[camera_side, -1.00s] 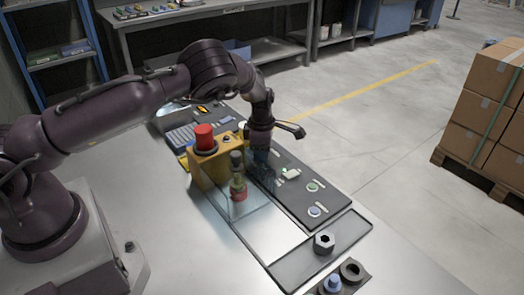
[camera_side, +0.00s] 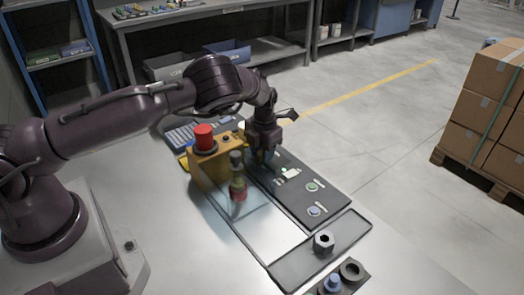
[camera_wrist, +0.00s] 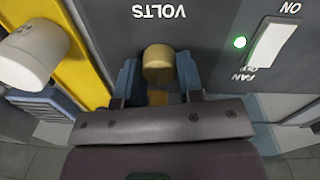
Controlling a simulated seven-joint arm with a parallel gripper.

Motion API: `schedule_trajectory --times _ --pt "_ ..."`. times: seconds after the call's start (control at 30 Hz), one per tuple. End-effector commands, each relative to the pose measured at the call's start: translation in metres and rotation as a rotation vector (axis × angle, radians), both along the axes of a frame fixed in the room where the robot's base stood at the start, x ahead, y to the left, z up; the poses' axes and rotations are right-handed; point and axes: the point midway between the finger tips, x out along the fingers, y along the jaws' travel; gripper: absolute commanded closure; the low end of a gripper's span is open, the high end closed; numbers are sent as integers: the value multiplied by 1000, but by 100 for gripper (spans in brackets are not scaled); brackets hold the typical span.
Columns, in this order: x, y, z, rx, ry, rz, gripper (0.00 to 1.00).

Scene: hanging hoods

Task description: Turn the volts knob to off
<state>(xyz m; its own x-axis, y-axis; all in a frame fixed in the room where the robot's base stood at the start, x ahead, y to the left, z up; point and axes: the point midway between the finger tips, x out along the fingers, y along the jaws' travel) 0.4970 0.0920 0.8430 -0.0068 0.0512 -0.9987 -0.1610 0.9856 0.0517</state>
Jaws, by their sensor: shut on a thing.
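The volts knob (camera_wrist: 158,60) is a short, yellowish round knob on the dark panel (camera_wrist: 200,20), beside the upside-down VOLTS label (camera_wrist: 159,12) in the wrist view. My gripper (camera_wrist: 158,76) has one blue-grey finger on each side of the knob and is shut on it. In the side view my gripper (camera_side: 263,155) points down at the panel behind the yellow box, and the knob is hidden there. I cannot read which setting the knob points to.
A fan switch (camera_wrist: 274,45) with a lit green lamp (camera_wrist: 240,42) is right of the knob in the wrist view. A white cylinder (camera_wrist: 33,54) stands left. The yellow box (camera_side: 203,170) with a red button (camera_side: 204,136) stands close to my gripper.

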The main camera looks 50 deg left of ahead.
Motion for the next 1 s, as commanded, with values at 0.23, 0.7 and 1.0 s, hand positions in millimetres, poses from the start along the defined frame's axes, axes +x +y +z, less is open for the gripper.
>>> schedule_trajectory --times 0.23,0.7,1.0 --pt "-1 0 0 0 6 235 89" --pt "0 -1 0 0 7 678 89" --pt "0 -1 0 -1 8 918 89"
